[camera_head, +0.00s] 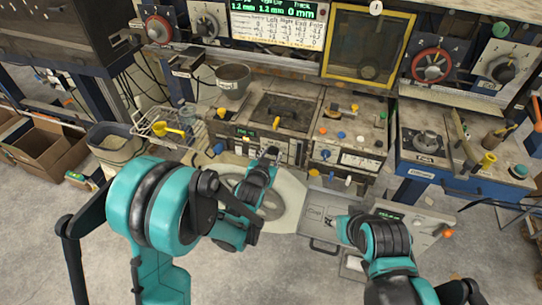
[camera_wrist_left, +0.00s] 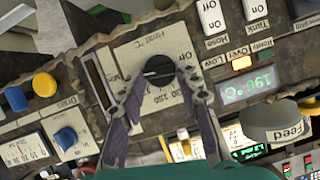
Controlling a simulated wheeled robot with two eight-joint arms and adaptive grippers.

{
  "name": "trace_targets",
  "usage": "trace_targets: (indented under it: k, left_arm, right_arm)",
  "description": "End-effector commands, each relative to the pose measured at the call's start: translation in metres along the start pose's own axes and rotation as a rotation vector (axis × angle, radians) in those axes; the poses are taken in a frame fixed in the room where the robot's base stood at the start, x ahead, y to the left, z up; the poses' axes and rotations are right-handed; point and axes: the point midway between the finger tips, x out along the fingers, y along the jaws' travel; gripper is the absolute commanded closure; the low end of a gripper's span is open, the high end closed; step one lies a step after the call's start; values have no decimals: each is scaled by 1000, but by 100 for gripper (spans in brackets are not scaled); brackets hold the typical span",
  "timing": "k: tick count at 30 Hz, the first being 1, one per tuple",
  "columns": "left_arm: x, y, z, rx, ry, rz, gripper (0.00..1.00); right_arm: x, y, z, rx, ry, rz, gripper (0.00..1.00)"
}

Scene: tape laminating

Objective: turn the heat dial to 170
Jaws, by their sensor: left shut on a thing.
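The heat dial (camera_wrist_left: 158,70) is a black round knob on a pale plate marked with °C numbers and "Off". In the left wrist view the two dark fingers of my left gripper (camera_wrist_left: 162,84) stand on either side of it and are shut on it. A lit display (camera_wrist_left: 247,86) to its right reads about 190 °C. In the head view my left gripper (camera_head: 270,154) is at the front of the middle machine, and I cannot make out the dial there. My right gripper (camera_head: 332,221) is over a grey panel at the lower right; its fingers are too small to read.
Near the dial are a blue knob (camera_wrist_left: 65,138), a yellow knob (camera_wrist_left: 44,85) and white switches (camera_wrist_left: 211,16). In the head view a wire basket (camera_head: 160,125) stands left of the machine.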

Motion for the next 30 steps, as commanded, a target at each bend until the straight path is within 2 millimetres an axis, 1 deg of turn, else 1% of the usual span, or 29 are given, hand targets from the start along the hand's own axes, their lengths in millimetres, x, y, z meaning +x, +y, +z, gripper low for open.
trace_targets:
  k: [8, 21, 30]
  left_arm:
    - [0, -3, 2, -116, 0, 45, 96]
    - [1, -7, 3, -431, 1, 176, 96]
    - [2, -8, 4, -579, 0, 239, 96]
  right_arm:
    - [6, 0, 4, 0, 0, 0, 60]
    - [21, 0, 15, 0, 0, 0, 60]
    - [29, 0, 21, 0, 0, 0, 60]
